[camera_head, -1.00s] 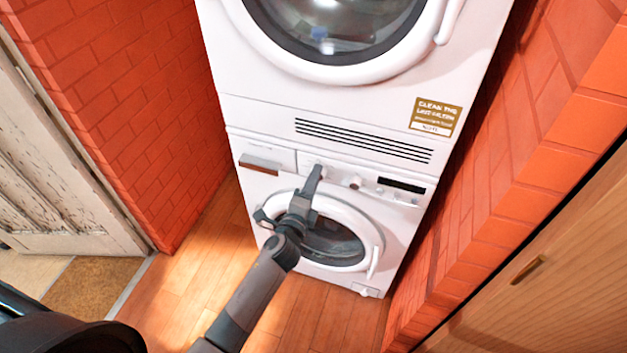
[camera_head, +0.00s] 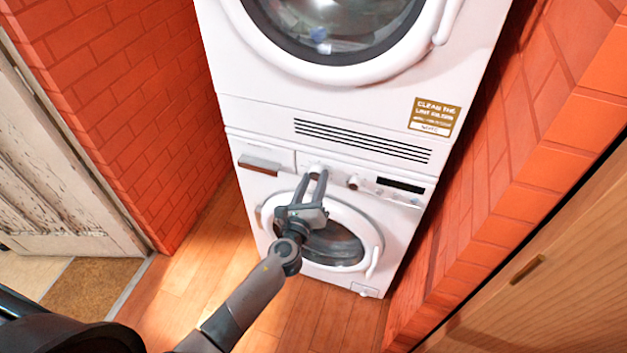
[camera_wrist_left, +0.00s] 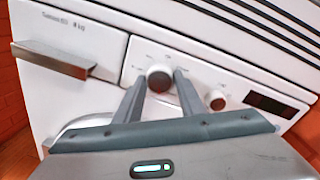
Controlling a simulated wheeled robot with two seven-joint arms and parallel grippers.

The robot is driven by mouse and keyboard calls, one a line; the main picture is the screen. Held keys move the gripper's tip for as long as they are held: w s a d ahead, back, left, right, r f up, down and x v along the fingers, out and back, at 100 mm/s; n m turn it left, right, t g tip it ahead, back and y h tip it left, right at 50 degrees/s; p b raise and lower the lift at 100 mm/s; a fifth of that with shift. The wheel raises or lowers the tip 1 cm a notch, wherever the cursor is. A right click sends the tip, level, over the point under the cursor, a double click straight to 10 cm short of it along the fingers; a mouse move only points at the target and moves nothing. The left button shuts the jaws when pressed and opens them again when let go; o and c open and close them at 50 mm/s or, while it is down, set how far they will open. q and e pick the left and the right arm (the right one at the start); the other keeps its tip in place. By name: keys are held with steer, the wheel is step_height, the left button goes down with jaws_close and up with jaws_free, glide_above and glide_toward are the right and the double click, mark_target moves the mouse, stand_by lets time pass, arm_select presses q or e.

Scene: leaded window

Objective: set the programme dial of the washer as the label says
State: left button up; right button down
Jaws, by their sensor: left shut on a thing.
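The washer (camera_head: 372,272) is the lower white machine of a stack, with a round glass door. Its programme dial (camera_wrist_left: 158,77) is a round grey knob on the control panel; it also shows in the head view (camera_head: 316,168). My left gripper (camera_wrist_left: 160,82) is shut on the dial, one finger on each side. In the head view, my left gripper (camera_head: 314,176) reaches up to the panel in front of the door. Small marks surround the dial, but they are too small to read, and I cannot tell where it points.
A gold label (camera_head: 435,117) on the upper machine (camera_head: 265,60) reads "CLEAN THE LINT FILTER", with smaller unreadable text. Right of the dial are a smaller knob (camera_wrist_left: 216,99) and a dark display (camera_wrist_left: 270,104). A drawer handle (camera_wrist_left: 52,60) sticks out at left. Brick walls (camera_head: 130,90) flank the stack.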

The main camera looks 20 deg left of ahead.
arm_select(q)
steer(key=shift+m, duration=0.8)
steer(key=shift+f+m, duration=0.1)
steer(key=shift+m, duration=0.7)
arm_select(e)
steer(key=shift+s+d+f, duration=0.15)
steer(key=shift+s+f, duration=0.05)
steer(key=shift+s, duration=0.25)
steer(key=shift+s+d+f, duration=0.1)
steer(key=shift+s+f, duration=0.05)
steer(key=shift+s, duration=0.25)
steer(key=shift+s+d+g, duration=0.1)
steer(key=shift+d+g, duration=0.05)
steer(key=shift+g, duration=0.15)
arm_select(q)
steer(key=o, duration=1)
steer(key=shift+o, duration=0.2)
arm_select(e)
steer(key=shift+w, duration=0.25)
